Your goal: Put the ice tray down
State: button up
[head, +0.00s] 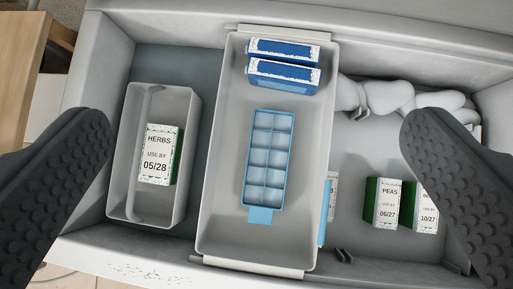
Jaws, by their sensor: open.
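The light blue ice tray (267,160) lies flat in the long grey sliding bin (228,185) in the middle of the head view. Its tab points toward the bottom of the picture. Its compartments look empty. My gripper (257,140) is open, with one dark ridged finger at the far left and the other at the far right. Neither finger touches the tray, and nothing is held between them.
Two blue boxes (283,73) stand at the bin's top end. At left, a smaller grey bin (115,180) holds a HERBS box (158,154). At right are a PEAS box (385,202), another labelled box (426,206) and whitish bags (385,97). Bare bin floor surrounds the tray.

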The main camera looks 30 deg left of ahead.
jog(key=s+r+t, duration=0.2)
jog(key=s+r, duration=0.2)
jog(key=r, duration=0.3)
jog(key=s+r+t, duration=0.2)
jog(key=s+r, duration=0.2)
jog(key=r, duration=0.3)
jog(key=s+r+n+t, duration=0.1)
jog(key=s+r, duration=0.3)
jog(key=r, duration=0.4)
jog(key=shift+s+t, duration=0.25)
jog(key=shift+t, duration=0.55)
jog(key=shift+r, duration=0.1)
notch_tip(320, 180, up, 7)
jog(key=p, duration=0.7)
jog(key=shift+r+p, duration=0.15)
jog(key=shift+p, duration=0.2)
